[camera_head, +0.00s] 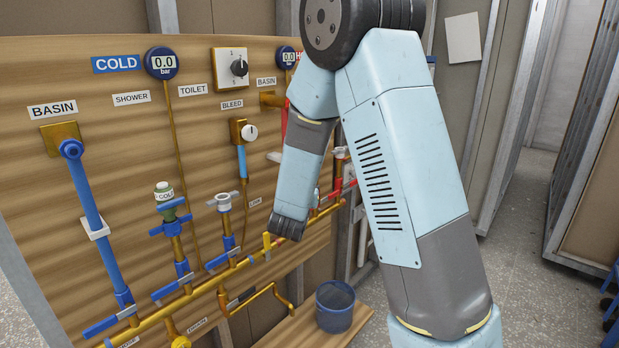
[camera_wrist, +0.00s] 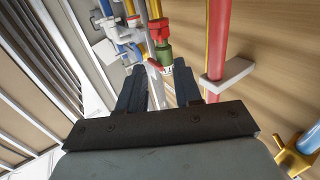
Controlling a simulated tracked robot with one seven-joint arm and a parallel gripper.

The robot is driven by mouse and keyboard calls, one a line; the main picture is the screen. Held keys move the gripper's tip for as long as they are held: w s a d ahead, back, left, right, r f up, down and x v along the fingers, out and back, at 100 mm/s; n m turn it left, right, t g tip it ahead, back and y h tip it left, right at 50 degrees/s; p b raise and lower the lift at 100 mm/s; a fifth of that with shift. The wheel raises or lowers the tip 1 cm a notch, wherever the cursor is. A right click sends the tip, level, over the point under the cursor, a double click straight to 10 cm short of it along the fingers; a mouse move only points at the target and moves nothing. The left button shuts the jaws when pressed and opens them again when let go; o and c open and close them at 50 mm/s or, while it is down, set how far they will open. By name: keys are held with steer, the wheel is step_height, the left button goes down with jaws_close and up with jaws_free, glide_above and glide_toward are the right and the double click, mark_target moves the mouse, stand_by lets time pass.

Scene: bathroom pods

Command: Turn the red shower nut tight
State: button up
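In the wrist view a red winged fitting (camera_wrist: 164,28) sits on a yellow pipe. I cannot tell which of these parts is the named nut. My gripper (camera_wrist: 157,88) is open; its dark fingers stand apart on either side of the collar's line. A pale bar shows between them. I cannot tell whether either finger touches anything. In the head view the dark end of my gripper (camera_head: 287,227) points down before the wooden panel, and my arm hides the red fitting.
The wooden panel (camera_head: 80,250) carries a blue pipe (camera_head: 88,195), a cold shower fitting (camera_head: 166,205), a yellow pipe (camera_head: 205,288) and two gauges reading 0.0. A red pipe (camera_wrist: 217,40) with a white bracket runs beside the fingers. A blue bucket (camera_head: 335,308) stands below. Open floor lies at right.

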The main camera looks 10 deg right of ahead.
steer(key=shift+v, duration=1.25)
steer(key=shift+o, duration=0.3)
